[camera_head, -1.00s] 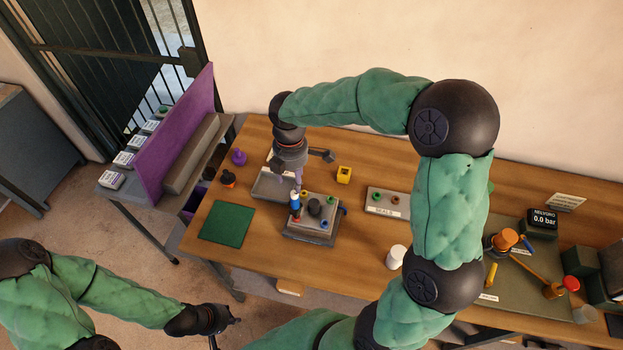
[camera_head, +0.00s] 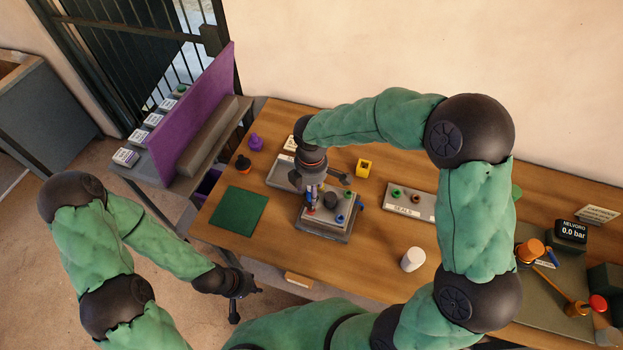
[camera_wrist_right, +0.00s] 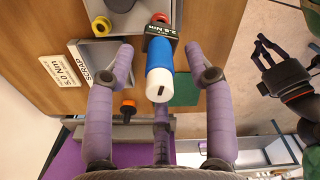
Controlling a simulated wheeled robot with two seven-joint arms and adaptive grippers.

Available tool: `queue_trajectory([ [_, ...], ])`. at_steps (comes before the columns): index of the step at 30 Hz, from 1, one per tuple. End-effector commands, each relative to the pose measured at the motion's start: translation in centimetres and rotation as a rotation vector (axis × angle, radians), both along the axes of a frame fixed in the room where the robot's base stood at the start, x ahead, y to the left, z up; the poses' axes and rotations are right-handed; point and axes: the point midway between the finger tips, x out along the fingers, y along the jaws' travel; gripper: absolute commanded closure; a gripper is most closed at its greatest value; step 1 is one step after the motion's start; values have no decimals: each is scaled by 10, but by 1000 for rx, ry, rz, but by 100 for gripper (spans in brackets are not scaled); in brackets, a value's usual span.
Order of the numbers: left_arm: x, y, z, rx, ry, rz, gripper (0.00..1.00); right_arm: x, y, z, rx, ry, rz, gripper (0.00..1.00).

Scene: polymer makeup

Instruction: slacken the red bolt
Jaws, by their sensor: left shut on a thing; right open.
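In the head view my right gripper (camera_head: 314,190) points down over the left side of a grey fixture (camera_head: 345,226). A small red part (camera_wrist_right: 160,18) shows beyond the label; I cannot tell whether it is the red bolt. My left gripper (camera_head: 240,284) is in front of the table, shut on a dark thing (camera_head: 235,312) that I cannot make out.
A purple panel (camera_head: 195,115) stands left.

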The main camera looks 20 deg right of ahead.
Motion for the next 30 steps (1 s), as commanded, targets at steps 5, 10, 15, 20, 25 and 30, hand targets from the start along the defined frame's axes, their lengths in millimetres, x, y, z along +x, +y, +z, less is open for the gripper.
queue_trajectory([
  [5,0,0,-2,0,0,0,100,0,0,-16,-1,0,0,46],
  [10,0,0,-2,0,0,0,100,0,0,-21,0,0,0,46],
  [15,0,0,-2,0,0,0,100,0,0,-21,0,-1,0,46],
  [20,0,0,-2,0,0,0,100,0,0,-20,0,-1,0,78],
  [25,0,0,-2,0,0,0,100,0,0,-20,0,0,0,100],
  [30,0,0,-1,0,0,0,100,0,0,-19,0,-1,0,100],
])
